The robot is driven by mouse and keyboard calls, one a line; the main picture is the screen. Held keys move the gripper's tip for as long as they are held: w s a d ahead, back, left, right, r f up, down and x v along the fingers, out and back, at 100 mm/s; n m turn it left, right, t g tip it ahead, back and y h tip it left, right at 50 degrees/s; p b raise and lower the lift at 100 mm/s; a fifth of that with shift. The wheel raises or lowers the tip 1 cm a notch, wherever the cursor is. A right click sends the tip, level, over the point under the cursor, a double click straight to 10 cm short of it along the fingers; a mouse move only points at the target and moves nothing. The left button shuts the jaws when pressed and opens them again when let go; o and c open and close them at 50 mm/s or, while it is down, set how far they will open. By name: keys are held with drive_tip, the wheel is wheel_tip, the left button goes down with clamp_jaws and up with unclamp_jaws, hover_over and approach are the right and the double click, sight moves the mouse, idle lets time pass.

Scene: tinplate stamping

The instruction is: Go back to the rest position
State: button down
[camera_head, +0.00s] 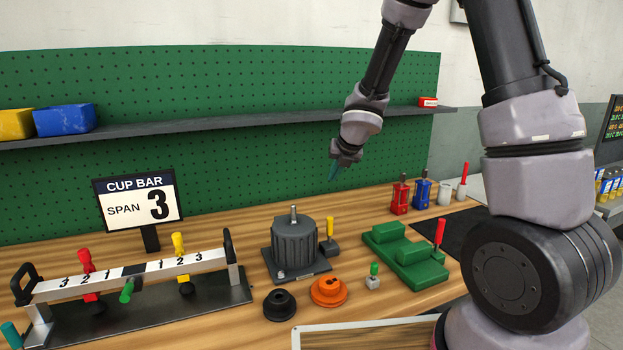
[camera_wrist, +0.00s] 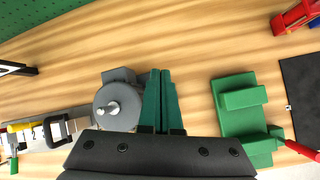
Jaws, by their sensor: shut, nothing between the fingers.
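My gripper (camera_head: 334,171) hangs from my arm above the back of the wooden bench, in front of the green pegboard. Its teal fingers are together with nothing between them; they also show in the wrist view (camera_wrist: 161,100). In the head view the gripper is in the air, behind and above the grey ribbed motor-like unit (camera_head: 294,243) and left of the red and blue bottles. In the wrist view the fingers appear between the grey unit (camera_wrist: 117,105) and the green block fixture (camera_wrist: 240,100), touching neither as far as I can tell.
A cup bar (camera_head: 130,273) with coloured handles and a "SPAN 3" sign (camera_head: 138,200) stand at left. Black (camera_head: 279,305) and orange (camera_head: 329,291) round parts lie at the front. The green fixture (camera_head: 404,255) sits at right. A shelf (camera_head: 220,122) runs behind my gripper.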

drive_tip(key=s+d+r+m+t+h, duration=0.1)
drive_tip(key=s+d+r+m+h, duration=0.1)
drive_tip(key=s+d+r+m, duration=0.5)
drive_tip(key=s+d+r+m+h, duration=0.1)
drive_tip(key=s+d+r+m, duration=0.1)
drive_tip(key=d+r+m, duration=0.65)
drive_tip(key=s+a+r+m+y, duration=0.1)
drive_tip(key=s+a+r+m, duration=0.1)
drive_tip(key=s+m, duration=0.7)
drive_tip(key=s+a+r+m+y, duration=0.1)
drive_tip(key=s+r+m, duration=0.3)
drive_tip(key=s+m, duration=0.6)
drive_tip(key=a+m, duration=0.1)
drive_tip(key=m, duration=0.4)
drive_tip(key=shift+r+y, duration=0.35)
drive_tip(key=shift+y, duration=0.05)
drive_tip(key=shift+s, duration=0.1)
